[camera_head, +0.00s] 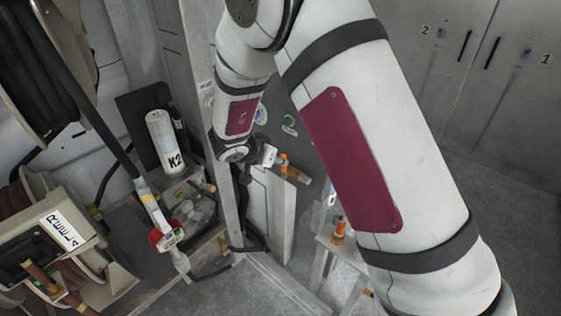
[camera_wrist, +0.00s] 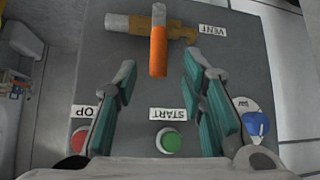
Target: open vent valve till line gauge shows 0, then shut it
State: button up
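The vent valve (camera_wrist: 180,33) is a brass body lying across the grey panel beside an upside-down VENT label (camera_wrist: 212,30). Its orange handle (camera_wrist: 158,52) points down in the wrist view, square to the body. My gripper (camera_wrist: 160,66) is open, its teal fingers on either side of the handle's line with gaps to both; contact is not visible. In the head view, the orange handle (camera_head: 284,160) and brass body (camera_head: 300,176) show just right of my wrist; the fingers are not clear there.
A green START button (camera_wrist: 169,141) and a red button (camera_wrist: 80,139), its label partly hidden, lie on the panel near my fingers. In the head view, a grey post (camera_head: 228,190) stands left of the panel. REEL 4 (camera_head: 55,230) and cylinder K2 (camera_head: 165,145) are farther left.

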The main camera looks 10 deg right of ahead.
jog(key=shift+v, duration=2.55)
